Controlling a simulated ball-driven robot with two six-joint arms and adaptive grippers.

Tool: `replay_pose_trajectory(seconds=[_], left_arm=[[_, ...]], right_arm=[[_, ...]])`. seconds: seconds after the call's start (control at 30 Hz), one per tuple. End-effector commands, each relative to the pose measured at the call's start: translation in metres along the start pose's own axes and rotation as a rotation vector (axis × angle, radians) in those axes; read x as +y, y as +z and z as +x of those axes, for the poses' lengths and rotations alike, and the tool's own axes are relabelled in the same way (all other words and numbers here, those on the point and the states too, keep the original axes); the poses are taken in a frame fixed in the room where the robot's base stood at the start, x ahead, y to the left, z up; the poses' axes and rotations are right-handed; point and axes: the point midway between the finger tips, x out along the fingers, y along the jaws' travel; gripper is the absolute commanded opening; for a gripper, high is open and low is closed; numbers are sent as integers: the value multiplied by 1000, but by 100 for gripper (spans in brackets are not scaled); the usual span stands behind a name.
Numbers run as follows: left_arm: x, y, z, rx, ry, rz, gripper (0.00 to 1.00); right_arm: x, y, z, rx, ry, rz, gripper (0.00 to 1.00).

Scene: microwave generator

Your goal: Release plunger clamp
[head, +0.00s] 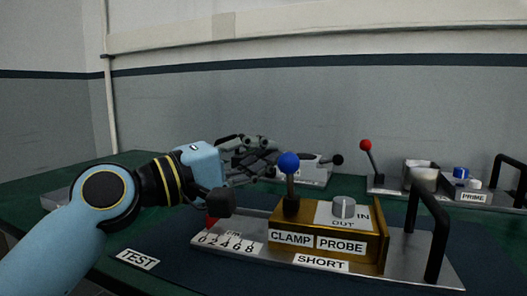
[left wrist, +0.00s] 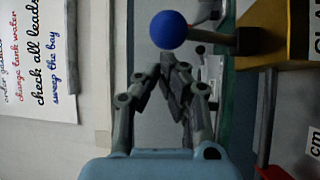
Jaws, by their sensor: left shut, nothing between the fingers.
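The clamp lever with a blue ball knob (head: 288,162) stands upright on the left end of a brass-coloured box (head: 283,220), above the label CLAMP (head: 291,239). The box also bears a PROBE label (head: 341,245) and a grey IN/OUT knob (head: 344,207). My left gripper (head: 272,158) is shut and empty, close to the blue ball; whether they touch cannot be told. In the left wrist view the blue ball (left wrist: 169,30) lies just beyond my shut fingertips (left wrist: 168,62). My right gripper is not in view.
A black handle (head: 430,235) rises at the right end of the metal plate holding the box. Behind stand a red-knobbed lever (head: 366,146), a black-knobbed device (head: 318,168) and a PRIME unit (head: 473,195). A scale plate (head: 228,242) and TEST label (head: 138,259) lie left.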

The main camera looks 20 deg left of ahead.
Motion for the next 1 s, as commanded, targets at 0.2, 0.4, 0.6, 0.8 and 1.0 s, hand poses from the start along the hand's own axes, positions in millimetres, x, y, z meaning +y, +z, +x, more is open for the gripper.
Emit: replay_pose_trajectory(seconds=[0.2, 0.4, 0.6, 0.8, 1.0], left_arm=[[0, 5, -2, 1, 1, 0, 0], [0, 5, -2, 1, 1, 0, 0], [-1, 15, -8, 0, 1, -1, 0], [-2, 15, -8, 0, 1, 0, 0], [0, 11, -5, 2, 2, 2, 0]], right_arm=[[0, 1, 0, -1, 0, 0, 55], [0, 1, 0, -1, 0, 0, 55], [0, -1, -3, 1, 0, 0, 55], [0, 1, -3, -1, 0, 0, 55], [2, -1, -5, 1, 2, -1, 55]])
